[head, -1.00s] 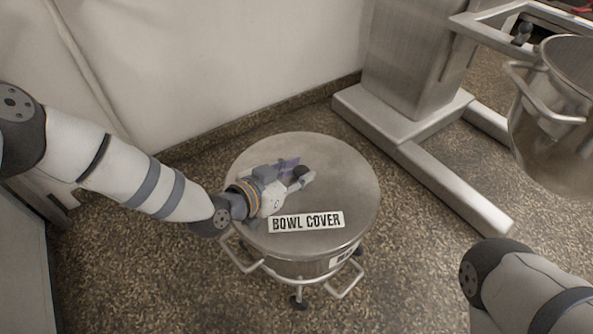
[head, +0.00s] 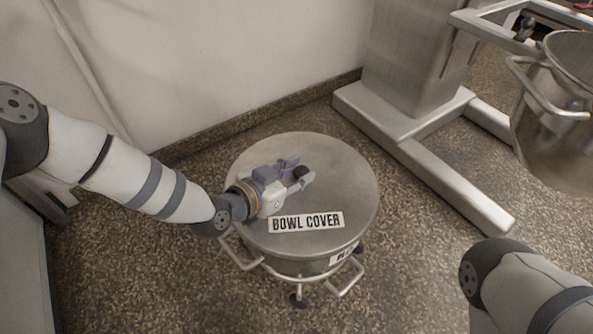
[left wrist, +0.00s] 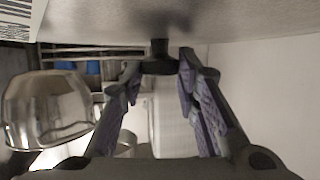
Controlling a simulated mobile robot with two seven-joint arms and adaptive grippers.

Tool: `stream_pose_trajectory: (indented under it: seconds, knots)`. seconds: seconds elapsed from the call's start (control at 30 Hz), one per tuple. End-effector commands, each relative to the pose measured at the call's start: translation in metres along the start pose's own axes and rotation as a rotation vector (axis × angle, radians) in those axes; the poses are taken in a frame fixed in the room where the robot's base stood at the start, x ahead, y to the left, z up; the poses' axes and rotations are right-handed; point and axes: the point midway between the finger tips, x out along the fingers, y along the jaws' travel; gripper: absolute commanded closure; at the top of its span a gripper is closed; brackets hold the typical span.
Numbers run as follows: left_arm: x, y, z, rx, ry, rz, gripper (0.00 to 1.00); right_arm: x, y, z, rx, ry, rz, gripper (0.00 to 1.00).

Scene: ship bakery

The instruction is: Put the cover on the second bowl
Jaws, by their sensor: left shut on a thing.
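The cover (head: 345,190) is a round metal disc labelled "BOWL COVER", lying roughly level over the second bowl (head: 305,267). I cannot tell whether its rim is fully seated. The bowl is a metal tub with a side label and tubular handles, mostly hidden under the cover. My left gripper (head: 299,174) is above the cover's middle, shut on its dark knob. In the left wrist view the knob (left wrist: 160,57) sits between the purple-padded fingers, with the cover's surface (left wrist: 255,18) along the top. My right gripper is out of the head view; only part of that arm shows.
A mixer stand (head: 410,125) with a long metal foot is behind and to the right. Another metal bowl (head: 555,120) hangs at the right edge. A pale wall (head: 220,70) closes the back. Speckled floor (head: 420,250) is free between the covered bowl and the foot.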

Motion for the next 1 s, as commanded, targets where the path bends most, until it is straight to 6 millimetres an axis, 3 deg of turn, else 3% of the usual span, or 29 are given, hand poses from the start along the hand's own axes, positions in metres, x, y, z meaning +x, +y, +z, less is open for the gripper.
stream_pose_trajectory:
  seconds: [0.37, 0.4, 0.47, 0.8, 0.87, 1.0]
  knots:
    - [0.003, 0.000, 0.004, 0.000, 0.003, -0.001, 1.00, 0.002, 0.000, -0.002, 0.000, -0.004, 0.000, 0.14]
    - [0.002, 0.000, 0.004, 0.001, 0.003, -0.001, 0.62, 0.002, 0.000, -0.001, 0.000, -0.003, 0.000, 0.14]
    - [0.002, 0.000, 0.004, 0.001, 0.003, -0.001, 0.49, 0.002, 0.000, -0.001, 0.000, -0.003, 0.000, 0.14]
    - [-0.001, 0.000, 0.005, 0.000, -0.001, 0.000, 0.48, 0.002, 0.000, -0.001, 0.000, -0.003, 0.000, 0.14]
    - [-0.009, -0.001, 0.005, 0.000, -0.001, -0.001, 0.48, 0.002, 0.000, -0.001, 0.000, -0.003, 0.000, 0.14]
    - [-0.046, -0.001, 0.005, -0.001, -0.002, -0.001, 0.48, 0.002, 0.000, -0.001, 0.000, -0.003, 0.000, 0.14]
